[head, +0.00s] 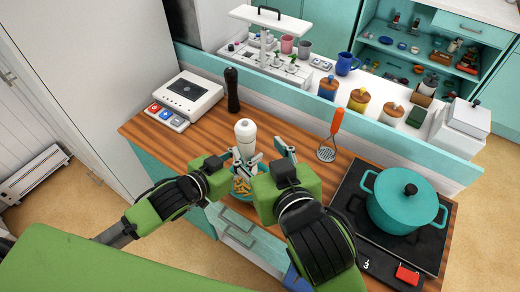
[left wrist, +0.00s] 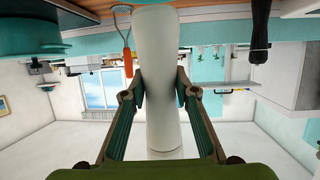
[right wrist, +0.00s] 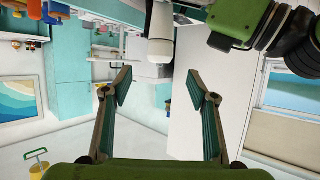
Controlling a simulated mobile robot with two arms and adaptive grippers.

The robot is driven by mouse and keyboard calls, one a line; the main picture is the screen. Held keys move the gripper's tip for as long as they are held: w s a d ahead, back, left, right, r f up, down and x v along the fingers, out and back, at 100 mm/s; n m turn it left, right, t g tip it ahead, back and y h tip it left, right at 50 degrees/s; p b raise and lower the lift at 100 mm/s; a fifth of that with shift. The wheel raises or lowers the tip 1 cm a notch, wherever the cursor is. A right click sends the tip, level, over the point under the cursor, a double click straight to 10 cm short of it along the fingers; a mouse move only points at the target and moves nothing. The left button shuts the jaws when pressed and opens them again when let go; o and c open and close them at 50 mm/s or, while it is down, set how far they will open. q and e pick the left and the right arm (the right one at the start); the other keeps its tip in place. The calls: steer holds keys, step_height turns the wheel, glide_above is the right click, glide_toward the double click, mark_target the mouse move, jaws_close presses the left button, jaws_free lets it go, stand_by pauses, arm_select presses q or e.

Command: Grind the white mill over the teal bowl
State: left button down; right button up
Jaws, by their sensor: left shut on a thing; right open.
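The white mill (head: 245,133) stands upright in the head view, its rounded head up. My left gripper (left wrist: 160,86) is shut around its body, one finger on each side. The teal bowl (head: 243,195) is below the mill on the wooden counter and holds yellow pieces; my grippers hide part of it. My right gripper (head: 270,153) is open and empty just right of the mill. In the right wrist view its fingers (right wrist: 158,80) are spread apart and the mill (right wrist: 161,32) shows beyond them.
A black mill (head: 232,90) stands behind, beside a white appliance (head: 188,95). A teal pot (head: 400,205) sits on the black hob. Lidded jars (head: 358,99) line the back ledge.

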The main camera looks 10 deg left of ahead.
mark_target(248, 133)
stand_by(0.5)
steer(key=s+a+r+n+y, duration=0.2)
steer(key=a+r+n, duration=0.15)
steer(key=n, duration=1.45)
steer(key=w+d+f+n+h, duration=0.1)
steer(key=d+f+n, duration=0.1)
steer(key=n, duration=0.7)
steer(key=w+d+f+n+h, duration=0.1)
steer(key=w+f+n, duration=0.1)
steer(key=n, duration=0.7)
steer(key=x, duration=1)
steer(key=shift+w+a+f, duration=0.1)
steer(key=shift+w+a, duration=0.15)
steer(key=shift+w, duration=0.05)
